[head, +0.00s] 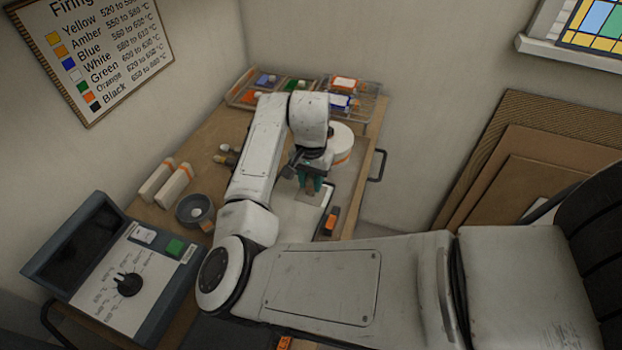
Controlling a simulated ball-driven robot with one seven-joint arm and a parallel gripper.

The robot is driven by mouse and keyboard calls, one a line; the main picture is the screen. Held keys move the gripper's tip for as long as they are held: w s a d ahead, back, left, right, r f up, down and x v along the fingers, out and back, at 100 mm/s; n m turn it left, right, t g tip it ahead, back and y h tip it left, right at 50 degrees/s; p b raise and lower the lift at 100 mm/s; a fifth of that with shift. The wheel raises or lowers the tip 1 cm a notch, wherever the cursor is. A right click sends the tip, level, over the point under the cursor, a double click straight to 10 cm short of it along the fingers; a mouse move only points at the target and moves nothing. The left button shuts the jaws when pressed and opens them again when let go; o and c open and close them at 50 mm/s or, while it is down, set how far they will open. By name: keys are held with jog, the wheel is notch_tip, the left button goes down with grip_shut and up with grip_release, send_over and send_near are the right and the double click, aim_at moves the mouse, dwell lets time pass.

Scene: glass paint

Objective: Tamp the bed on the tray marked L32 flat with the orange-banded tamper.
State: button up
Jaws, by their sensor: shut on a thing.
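My gripper (311,186), with teal fingers, points down over the right part of the bench. It is shut on a small brownish thing between the fingers. That thing is mostly hidden, and I cannot tell if it has an orange band. A flat greyish patch (312,196) lies just below the fingertips on a pale surface; I cannot tell if they touch. No L32 mark is readable, so I cannot tell which tray this is. A dark block with an orange part (330,222) lies just in front and to the right.
A white drum with an orange band (341,145) stands behind my gripper. Two white orange-topped blocks (165,184), a grey bowl (196,210) and a kiln controller (128,275) are on the left. Bare bench shows at back left.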

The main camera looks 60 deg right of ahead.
jog(key=shift+f, duration=0.1)
jog(key=shift+r+p, duration=1.1)
jog(key=shift+r, duration=0.05)
jog(key=shift+s+a, duration=0.15)
jog(key=shift+a, duration=0.8)
jog(key=shift+s+a, duration=0.2)
jog(key=shift+a, duration=0.9)
jog(key=shift+s+a, duration=0.15)
jog(key=shift+a, duration=0.9)
jog(key=shift+f, duration=0.1)
jog(key=shift+f+b, duration=0.3)
jog(key=shift+f, duration=0.4)
jog(key=shift+f, duration=0.4)
